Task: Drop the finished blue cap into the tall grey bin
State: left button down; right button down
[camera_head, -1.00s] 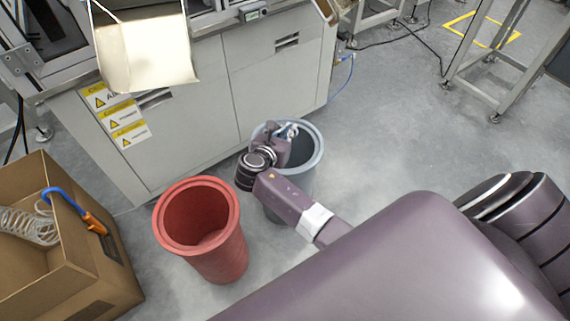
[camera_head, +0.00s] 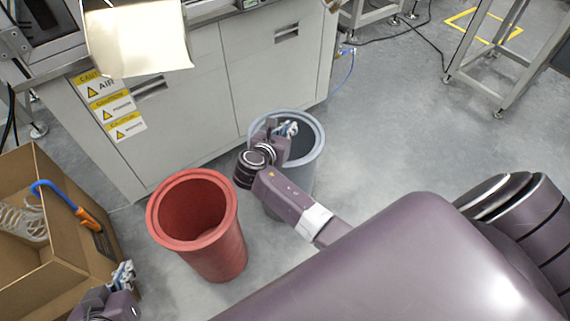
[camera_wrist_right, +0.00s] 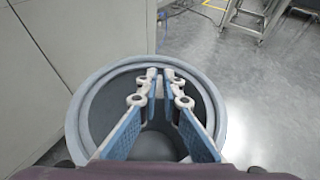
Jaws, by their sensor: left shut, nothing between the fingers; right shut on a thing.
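The tall grey bin (camera_head: 320,146) stands against the cabinet front, to the right of the red bin. It also shows in the right wrist view (camera_wrist_right: 76,125), with its opening below the fingers. My right gripper (camera_head: 288,128) is over the bin's mouth, pointing away from me. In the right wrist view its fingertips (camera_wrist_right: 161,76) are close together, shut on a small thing. I take it for the blue cap, but it is too small and hidden between the blue-padded fingers to make out. My left gripper (camera_head: 124,274) is at the lower left by the cardboard box, shut and empty.
The red bin (camera_head: 160,232) stands beside the grey bin on the left. The cardboard box (camera_head: 40,280) at left holds a coiled hose (camera_head: 22,220) and a blue-orange tool (camera_head: 62,201). A grey cabinet (camera_head: 190,100) stands behind the bins. The floor (camera_head: 390,130) to the right is clear.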

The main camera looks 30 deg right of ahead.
pick_arm(q)
jog(key=w+d+r+t+h+b, duration=0.1)
jog(key=w+d+r+t, duration=0.1)
jog(key=w+r+t, duration=0.3)
jog(key=shift+w+d+r+b, duration=0.4)
jog(key=shift+w+r, duration=0.1)
jog(key=shift+r, duration=1.4)
pick_arm(e)
jog(key=shift+f, duration=0.65)
jog(key=c, duration=2)
grip_release()
jog(key=shift+c, duration=0.2)
jog(key=v, duration=1.2)
